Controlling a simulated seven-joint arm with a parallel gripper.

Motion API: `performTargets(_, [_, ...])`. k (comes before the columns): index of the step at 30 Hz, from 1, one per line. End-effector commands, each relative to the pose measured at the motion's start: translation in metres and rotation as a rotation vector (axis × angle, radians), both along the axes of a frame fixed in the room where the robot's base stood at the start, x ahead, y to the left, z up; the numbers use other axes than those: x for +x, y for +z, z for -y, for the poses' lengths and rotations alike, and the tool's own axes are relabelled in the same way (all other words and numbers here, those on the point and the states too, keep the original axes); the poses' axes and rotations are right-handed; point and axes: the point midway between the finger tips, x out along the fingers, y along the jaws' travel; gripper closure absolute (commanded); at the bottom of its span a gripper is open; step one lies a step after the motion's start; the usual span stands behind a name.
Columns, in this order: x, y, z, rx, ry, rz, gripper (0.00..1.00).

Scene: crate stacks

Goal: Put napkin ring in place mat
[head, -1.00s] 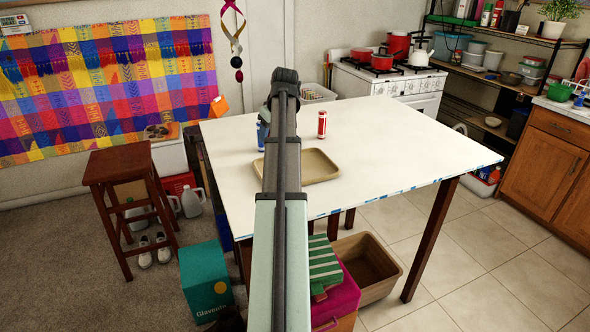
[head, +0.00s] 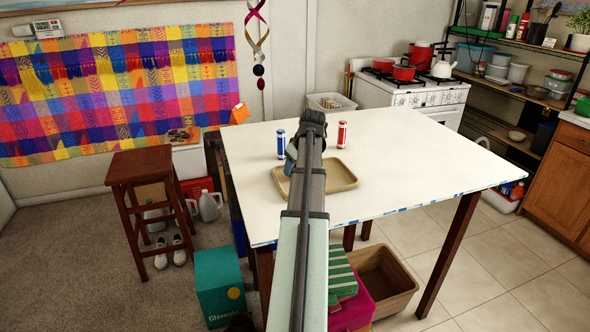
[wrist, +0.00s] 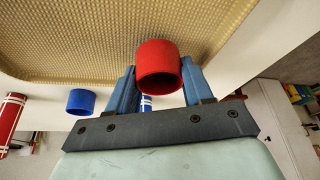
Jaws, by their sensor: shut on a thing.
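My gripper (wrist: 160,90) is shut on a red napkin ring (wrist: 160,82), a short open cylinder held between blue fingers. The place mat (head: 343,178) is a tan, rimmed, tray-like piece on the white table. It also fills the top of the wrist view (wrist: 90,35), with the ring showing against its edge. Whether ring and mat touch, I cannot tell. In the head view my arm hides the ring and part of the mat; only a bit of blue finger shows beside the wrist.
A blue can (head: 281,145) and a red can (head: 342,134) stand on the table (head: 420,155) behind the mat. A short blue cylinder (wrist: 81,101) shows near the mat in the wrist view. The table's right side is clear.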

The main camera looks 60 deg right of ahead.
Motion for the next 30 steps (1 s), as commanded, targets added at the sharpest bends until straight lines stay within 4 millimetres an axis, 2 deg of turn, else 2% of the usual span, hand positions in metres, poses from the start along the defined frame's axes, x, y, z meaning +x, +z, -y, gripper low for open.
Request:
performTargets(3, [-0.0001,-0.0102,-0.0005,0.000,0.000,0.000,0.80])
performTargets(14, [0.0000,-0.0130,-0.0001,0.000,0.000,0.001,0.80])
performTargets(15, [0.0001,-0.0136,-0.0001,0.000,0.000,0.000,0.48])
performTargets(23, [0.0000,-0.0131,0.0000,-0.001,0.000,0.000,0.24])
performTargets(30, [0.0000,-0.0126,0.0000,-0.001,0.000,0.001,0.24])
